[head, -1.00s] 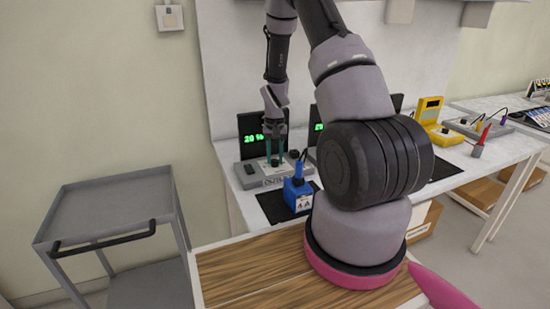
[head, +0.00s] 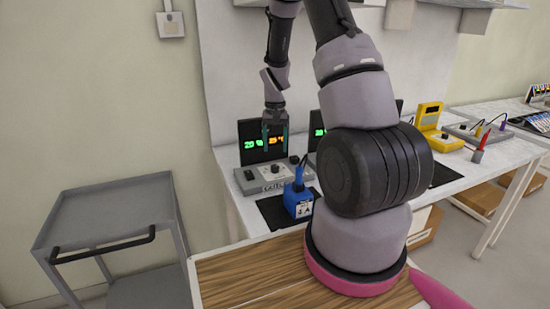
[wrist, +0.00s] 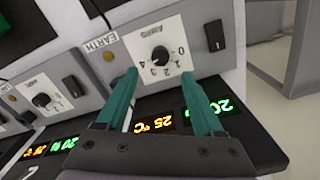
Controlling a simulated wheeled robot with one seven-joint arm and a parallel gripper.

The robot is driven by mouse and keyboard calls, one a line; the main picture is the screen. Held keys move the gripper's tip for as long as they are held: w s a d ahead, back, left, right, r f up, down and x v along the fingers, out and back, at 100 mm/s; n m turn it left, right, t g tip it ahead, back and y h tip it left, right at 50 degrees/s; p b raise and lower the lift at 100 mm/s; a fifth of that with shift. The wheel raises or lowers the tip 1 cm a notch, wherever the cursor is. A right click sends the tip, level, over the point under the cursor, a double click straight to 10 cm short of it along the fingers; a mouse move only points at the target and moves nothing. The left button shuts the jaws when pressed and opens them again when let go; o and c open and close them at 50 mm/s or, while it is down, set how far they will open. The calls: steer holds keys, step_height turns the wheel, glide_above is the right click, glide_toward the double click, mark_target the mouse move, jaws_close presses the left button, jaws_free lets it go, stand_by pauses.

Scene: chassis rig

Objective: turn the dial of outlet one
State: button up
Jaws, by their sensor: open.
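The outlet (head: 249,186) at the left of the bench is a grey box with a front label starting "OUTLE"; its number is not readable. Its black dial (head: 275,169) sits on a white plate on top. In the wrist view the dial (wrist: 160,55) sits on an "AMPS" scale with figures from 0 to 4. My gripper (head: 275,151) is open and empty above the dial, apart from it. In the wrist view the teal fingertips of my gripper (wrist: 159,76) lie either side of the dial and nearer the camera. The display (head: 251,146) behind shows green 20 % and an orange reading, 25 °C in the wrist view.
A black switch (wrist: 214,36) and an earth socket (wrist: 108,56) flank the dial. A second outlet's dial (wrist: 41,100) stands beside it. A blue plug-in unit (head: 298,201) stands on a black mat before the outlet. A grey cart (head: 110,205) stands at left.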

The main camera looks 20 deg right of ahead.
steer(key=shift+r, duration=1.7)
